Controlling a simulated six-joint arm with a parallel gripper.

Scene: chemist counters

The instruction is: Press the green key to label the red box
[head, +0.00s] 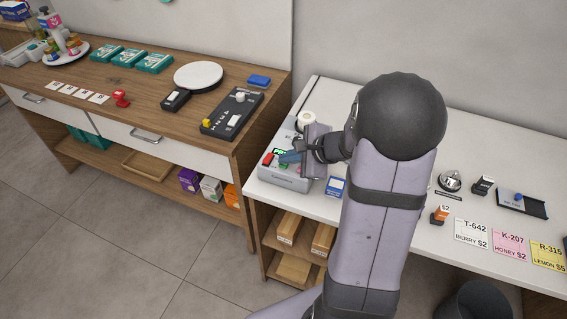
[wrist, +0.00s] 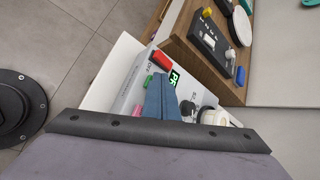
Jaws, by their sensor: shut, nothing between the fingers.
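A grey label machine (head: 285,182) stands at the left end of the white counter. It has a small lit green display (head: 279,152) (wrist: 174,77), a green key (wrist: 148,80) and a red block-shaped piece (head: 268,159) (wrist: 160,60). I cannot tell whether the red piece is a key or the red box. My gripper (head: 285,157) is shut and empty, its blue fingers (wrist: 161,97) pointing at the machine's top. The fingertips are right beside the green key; contact cannot be told. The fingers and wrist hide part of the machine.
A blue box (head: 336,186) stands right of the machine. My arm covers the middle.

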